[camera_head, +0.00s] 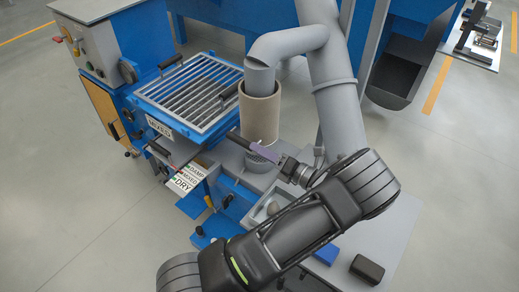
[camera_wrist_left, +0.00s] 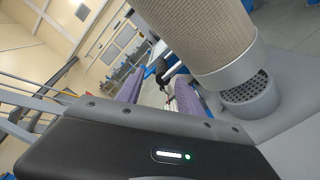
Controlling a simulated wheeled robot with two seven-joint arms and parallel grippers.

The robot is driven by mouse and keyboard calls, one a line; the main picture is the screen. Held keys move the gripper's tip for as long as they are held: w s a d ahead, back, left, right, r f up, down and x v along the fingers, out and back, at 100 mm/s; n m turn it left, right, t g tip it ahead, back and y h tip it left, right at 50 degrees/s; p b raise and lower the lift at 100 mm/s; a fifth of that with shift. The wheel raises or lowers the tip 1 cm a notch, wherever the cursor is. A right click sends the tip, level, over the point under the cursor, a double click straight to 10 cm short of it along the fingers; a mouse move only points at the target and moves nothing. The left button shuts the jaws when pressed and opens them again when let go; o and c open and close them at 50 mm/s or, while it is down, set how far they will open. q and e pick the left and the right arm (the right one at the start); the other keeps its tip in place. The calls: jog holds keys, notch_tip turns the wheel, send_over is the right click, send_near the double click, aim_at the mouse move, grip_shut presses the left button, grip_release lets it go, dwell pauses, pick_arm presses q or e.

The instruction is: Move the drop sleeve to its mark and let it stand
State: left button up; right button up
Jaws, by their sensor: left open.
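The drop sleeve, a tan cylinder (camera_head: 260,115), is below the grey spout (camera_head: 262,76), whose end goes into its top. In the left wrist view the sleeve (camera_wrist_left: 197,35) is large at upper right, with a smooth grey band at its lower end. A grey round perforated fitting (camera_wrist_left: 250,93) is just below that band; I cannot tell whether they touch. My left gripper (camera_head: 264,153) is open in front of the sleeve's lower end. Its purple-padded fingers (camera_wrist_left: 158,92) are apart with nothing clearly between them. I cannot make out the mark. My right gripper is not in view.
A blue-framed grate (camera_head: 192,92) with a MIXED plate stands left of the sleeve. DAMP, MIXED and DRY labels (camera_head: 187,178) are below it. A large grey pipe (camera_head: 330,70) rises right behind the sleeve. A black block (camera_head: 367,269) lies on the grey bench at lower right.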

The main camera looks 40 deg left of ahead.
aim_at(242, 144)
pick_arm(q)
jog(key=s+m+t+h+p, duration=0.1)
jog(key=m+p, duration=0.1)
jog(key=m, duration=0.3)
jog(key=s+a+m+t+h+p, duration=0.1)
jog(key=m+t+p, duration=0.1)
jog(key=m, duration=0.4)
jog(key=a+r+m+t+h+p, duration=0.1)
jog(key=m+t+p, duration=0.1)
jog(key=m, duration=0.3)
jog(key=shift+s+a+r+p, duration=0.15)
jog(key=shift+s+p, duration=0.25)
jog(key=shift+p, duration=0.45)
jog(key=shift+f+m, duration=0.2)
jog(key=shift+m, duration=0.1)
jog(key=shift+w, duration=0.1)
jog(key=x, duration=0.7)
jog(key=shift+w+a+f, duration=0.1)
jog(key=shift+w+a, duration=0.05)
jog(key=shift+a, duration=0.2)
jog(key=shift+c, duration=0.4)
grip_shut()
